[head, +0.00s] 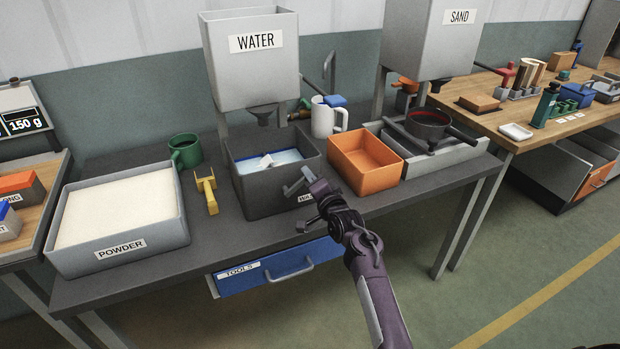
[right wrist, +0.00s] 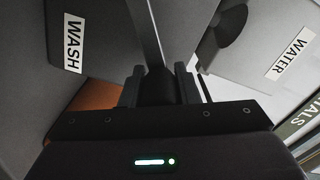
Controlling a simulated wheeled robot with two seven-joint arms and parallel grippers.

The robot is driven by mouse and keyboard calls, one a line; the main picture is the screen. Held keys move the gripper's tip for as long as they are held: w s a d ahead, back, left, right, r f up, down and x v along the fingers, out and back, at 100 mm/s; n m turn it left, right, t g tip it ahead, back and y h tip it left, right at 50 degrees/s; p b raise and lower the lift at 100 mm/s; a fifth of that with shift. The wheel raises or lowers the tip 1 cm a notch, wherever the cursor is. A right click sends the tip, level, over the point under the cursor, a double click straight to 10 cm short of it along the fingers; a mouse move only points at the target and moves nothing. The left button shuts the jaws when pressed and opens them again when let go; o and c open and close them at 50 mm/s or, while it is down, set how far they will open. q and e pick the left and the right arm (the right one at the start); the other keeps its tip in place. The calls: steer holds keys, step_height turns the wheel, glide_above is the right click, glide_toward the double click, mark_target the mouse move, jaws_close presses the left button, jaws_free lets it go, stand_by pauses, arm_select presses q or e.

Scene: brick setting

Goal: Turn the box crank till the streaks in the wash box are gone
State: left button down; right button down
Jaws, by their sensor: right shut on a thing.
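The dark grey wash box (head: 268,197) stands at the middle of the dark table, with blue water (head: 285,157) and a pale paddle-like piece (head: 266,161) inside. Streaks in the water are too small to make out. The grey crank (head: 296,187) sits at the box's front right side. My right gripper (head: 314,195) is at the crank in the head view. In the right wrist view its fingers (right wrist: 160,88) are shut on the dark crank handle (right wrist: 157,84), with the WASH label (right wrist: 73,43) to the left. My left gripper is out of view.
An orange bin (head: 366,163) stands close to the right of the wash box. A yellow tool (head: 208,190), a green mug (head: 186,150) and the powder tray (head: 120,258) are to the left. The WATER hopper (head: 250,75) hangs above and behind. A blue TOOLS drawer (head: 270,272) is below.

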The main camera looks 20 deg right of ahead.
steer(key=shift+d+f, duration=0.1)
steer(key=c, duration=1.1)
jaws_free()
steer(key=s, duration=0.7)
steer(key=shift+s+d+b, duration=0.15)
steer(key=shift+s+b, duration=0.2)
steer(key=shift+s, duration=0.05)
